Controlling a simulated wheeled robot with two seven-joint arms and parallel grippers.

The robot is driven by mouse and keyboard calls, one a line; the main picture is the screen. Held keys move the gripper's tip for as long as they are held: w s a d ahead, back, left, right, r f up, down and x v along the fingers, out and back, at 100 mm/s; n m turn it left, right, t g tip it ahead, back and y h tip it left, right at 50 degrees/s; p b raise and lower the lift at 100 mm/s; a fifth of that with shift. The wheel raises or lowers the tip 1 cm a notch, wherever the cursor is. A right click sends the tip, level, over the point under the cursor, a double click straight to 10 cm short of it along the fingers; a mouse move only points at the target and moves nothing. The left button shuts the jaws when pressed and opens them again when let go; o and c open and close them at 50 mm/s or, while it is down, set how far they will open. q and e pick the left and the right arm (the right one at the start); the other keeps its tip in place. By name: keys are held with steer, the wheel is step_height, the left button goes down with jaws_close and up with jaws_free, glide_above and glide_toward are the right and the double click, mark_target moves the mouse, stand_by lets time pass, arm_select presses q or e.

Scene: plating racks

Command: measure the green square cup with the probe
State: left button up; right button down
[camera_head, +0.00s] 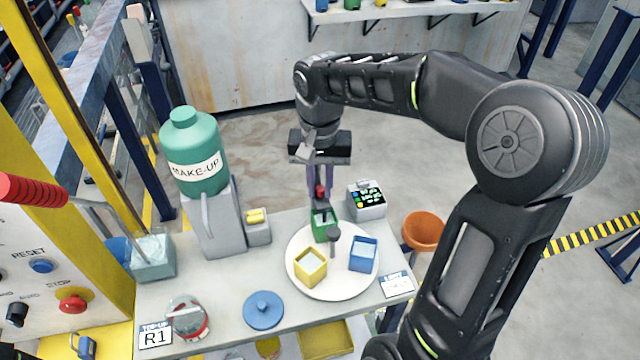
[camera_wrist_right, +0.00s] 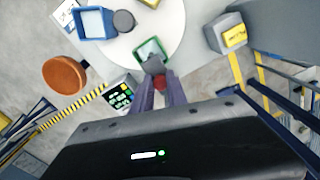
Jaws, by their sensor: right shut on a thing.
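The green square cup (camera_head: 318,229) stands on a round white plate (camera_head: 300,285) with a yellow square cup (camera_head: 310,267) and a blue square cup (camera_head: 362,254). My right gripper (camera_head: 320,190) is shut on the probe (camera_head: 321,193), which has a red part and a dark grey lower body. The probe is over the green cup. In the right wrist view, the probe (camera_wrist_right: 153,66) covers the near side of the green cup (camera_wrist_right: 150,47). Its tip is hidden, so I cannot tell how deep it reaches. My left gripper is not in view.
A grey meter box (camera_head: 366,201) with a dark keypad stands behind the plate. A dark grey round-topped post (camera_head: 333,236) stands between the cups. The green MAKE-UP bottle (camera_head: 195,150) and its grey stand are left. An orange bowl (camera_head: 424,230) is right, and a blue lid (camera_head: 263,309) lies in front.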

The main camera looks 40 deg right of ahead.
step_height(320, 180, up, 6)
steer(key=p, duration=0.3)
steer(key=shift+w+f, duration=0.1)
steer(key=shift+w, duration=0.05)
steer(key=c, duration=1.3)
jaws_free()
steer(key=shift+r, duration=0.5)
step_height(320, 180, up, 7)
steer(key=p, duration=0.1)
steer(key=shift+p, duration=0.4)
